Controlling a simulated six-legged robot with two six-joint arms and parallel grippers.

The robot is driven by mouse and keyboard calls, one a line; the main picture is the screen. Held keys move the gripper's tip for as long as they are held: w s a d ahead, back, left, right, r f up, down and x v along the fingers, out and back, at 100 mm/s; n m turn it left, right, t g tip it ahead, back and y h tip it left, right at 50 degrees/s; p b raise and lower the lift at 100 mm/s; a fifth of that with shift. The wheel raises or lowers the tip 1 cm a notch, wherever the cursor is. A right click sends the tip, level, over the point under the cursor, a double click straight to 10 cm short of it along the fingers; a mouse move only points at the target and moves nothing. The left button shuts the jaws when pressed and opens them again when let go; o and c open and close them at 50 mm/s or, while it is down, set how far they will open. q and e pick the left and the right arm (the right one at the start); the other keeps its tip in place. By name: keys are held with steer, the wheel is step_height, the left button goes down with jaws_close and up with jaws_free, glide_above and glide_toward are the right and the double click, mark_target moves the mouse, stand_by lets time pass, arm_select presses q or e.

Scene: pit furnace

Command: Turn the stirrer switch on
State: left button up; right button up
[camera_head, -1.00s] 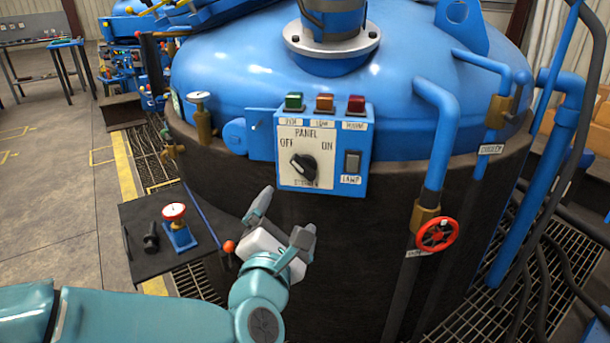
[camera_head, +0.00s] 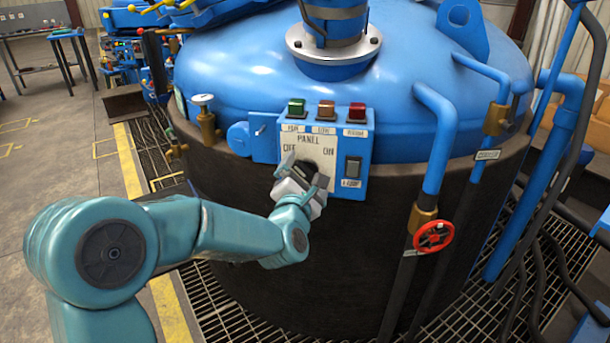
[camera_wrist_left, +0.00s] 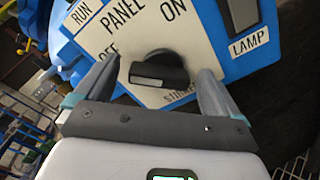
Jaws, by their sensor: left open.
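The stirrer switch is a black rotary knob (camera_wrist_left: 158,72) on a white plate marked PANEL, OFF and ON, in a blue box (camera_head: 364,140). In the wrist view it sits between the two open fingers of my left gripper (camera_wrist_left: 157,84), with a gap on each side. In the head view my left gripper (camera_head: 304,170) is at the panel's lower part and partly covers the knob. The knob's pointer direction is hard to tell now. My right gripper is not in view.
A dark lamp rocker (camera_head: 352,167) sits right of the knob. Green, orange and red buttons (camera_head: 327,110) line the box top. A red valve wheel (camera_head: 433,237) and blue pipes stand to the right. A brass valve (camera_head: 207,122) is at the left.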

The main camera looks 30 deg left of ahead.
arm_select(q)
steer(key=c, duration=1)
steer(key=shift+c, duration=0.2)
